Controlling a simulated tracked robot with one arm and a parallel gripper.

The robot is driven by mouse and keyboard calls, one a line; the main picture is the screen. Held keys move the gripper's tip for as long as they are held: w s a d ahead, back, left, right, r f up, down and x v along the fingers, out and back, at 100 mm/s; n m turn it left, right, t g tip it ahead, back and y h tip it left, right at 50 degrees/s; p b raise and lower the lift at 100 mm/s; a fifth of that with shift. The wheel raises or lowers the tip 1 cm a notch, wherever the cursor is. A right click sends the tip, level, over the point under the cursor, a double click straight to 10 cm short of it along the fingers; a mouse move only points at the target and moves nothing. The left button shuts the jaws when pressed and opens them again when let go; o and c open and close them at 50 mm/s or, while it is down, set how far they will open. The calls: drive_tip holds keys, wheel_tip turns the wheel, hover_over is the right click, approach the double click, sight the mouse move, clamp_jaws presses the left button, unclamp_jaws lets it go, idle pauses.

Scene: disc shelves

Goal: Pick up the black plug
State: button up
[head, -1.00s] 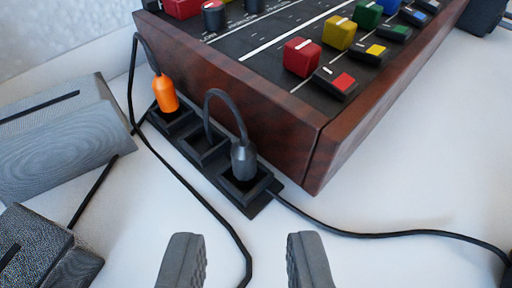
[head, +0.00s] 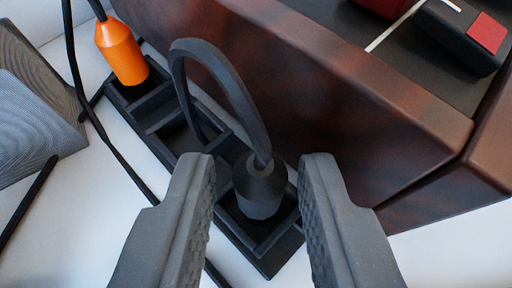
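The black plug (head: 260,187) stands upright in the near end socket of a black power strip (head: 165,139). A thick dark cable (head: 222,72) arches up from its top and back down to the strip. My gripper (head: 257,170) is open. Its two grey fingers are on either side of the plug in the picture, with gaps visible on both sides. I cannot tell whether the fingertips are level with the plug's body. The lower part of the plug sits inside the socket.
An orange plug (head: 122,52) sits in the far end socket. The wooden side of a mixer console (head: 330,100) rises close behind and right of the strip. A grey box (head: 35,110) stands left. A thin black cable (head: 97,120) runs beside the strip.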

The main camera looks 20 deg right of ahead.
clamp_jaws()
